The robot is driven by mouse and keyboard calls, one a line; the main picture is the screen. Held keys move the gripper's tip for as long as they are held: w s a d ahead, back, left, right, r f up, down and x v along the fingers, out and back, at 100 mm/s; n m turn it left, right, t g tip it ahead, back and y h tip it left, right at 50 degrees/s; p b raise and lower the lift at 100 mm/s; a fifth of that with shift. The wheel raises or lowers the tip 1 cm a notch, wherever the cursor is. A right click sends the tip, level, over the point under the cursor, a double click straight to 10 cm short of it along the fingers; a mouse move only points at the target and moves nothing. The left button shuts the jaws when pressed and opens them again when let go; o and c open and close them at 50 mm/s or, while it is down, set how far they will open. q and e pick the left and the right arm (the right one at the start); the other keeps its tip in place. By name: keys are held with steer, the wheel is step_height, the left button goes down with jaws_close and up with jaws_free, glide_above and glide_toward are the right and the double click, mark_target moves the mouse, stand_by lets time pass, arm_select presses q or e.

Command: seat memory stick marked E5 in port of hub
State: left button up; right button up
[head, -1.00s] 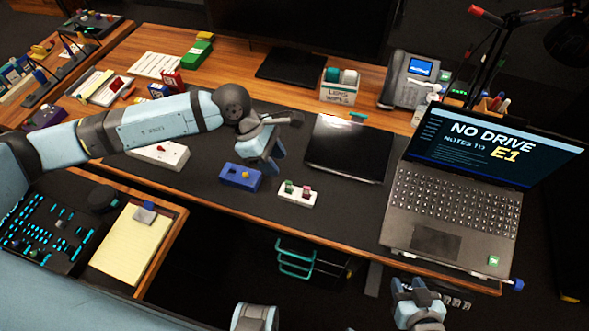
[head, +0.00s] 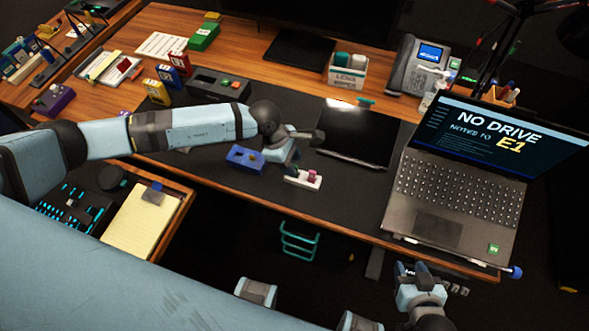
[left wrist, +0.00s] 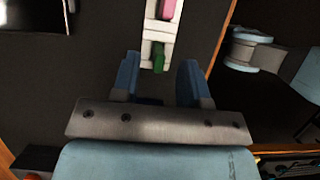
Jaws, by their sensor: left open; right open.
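A small white block (head: 316,183) lies on the dark desk mat. It carries a pink stick (head: 311,175) and a green stick, mostly hidden by my gripper in the head view. In the left wrist view the white block (left wrist: 158,35) holds the pink stick (left wrist: 167,9) and the green stick (left wrist: 158,58). My left gripper (left wrist: 158,75) is open, its fingers on either side of the green stick's near end; contact is unclear. It also shows in the head view (head: 285,168). My right gripper (head: 415,268) is open and empty by the desk's front edge. No E5 marking is readable.
A blue box (head: 245,158) stands just left of my left gripper. A laptop (head: 440,190) reading "NO DRIVE NOTES TO E1" is at the right. A black tablet (head: 357,135) lies behind the block. A notepad (head: 140,225) is at lower left.

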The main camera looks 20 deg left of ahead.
mark_target(295, 166)
arm_select(q)
steer(key=shift+x, duration=1.15)
jaws_close()
steer(key=shift+r, duration=0.15)
step_height(295, 166, up, 19)
steer(key=b, duration=0.1)
steer(key=s+a+r+m+g+y+p, duration=0.1)
steer(key=a+r+m+g+y+p, duration=0.3)
steer(key=a+r+m+p, duration=0.5)
steer(key=a+r+m, duration=0.1)
steer(key=m, duration=0.7)
steer(key=shift+s+m+p, duration=0.2)
steer(key=shift+m+p, duration=0.1)
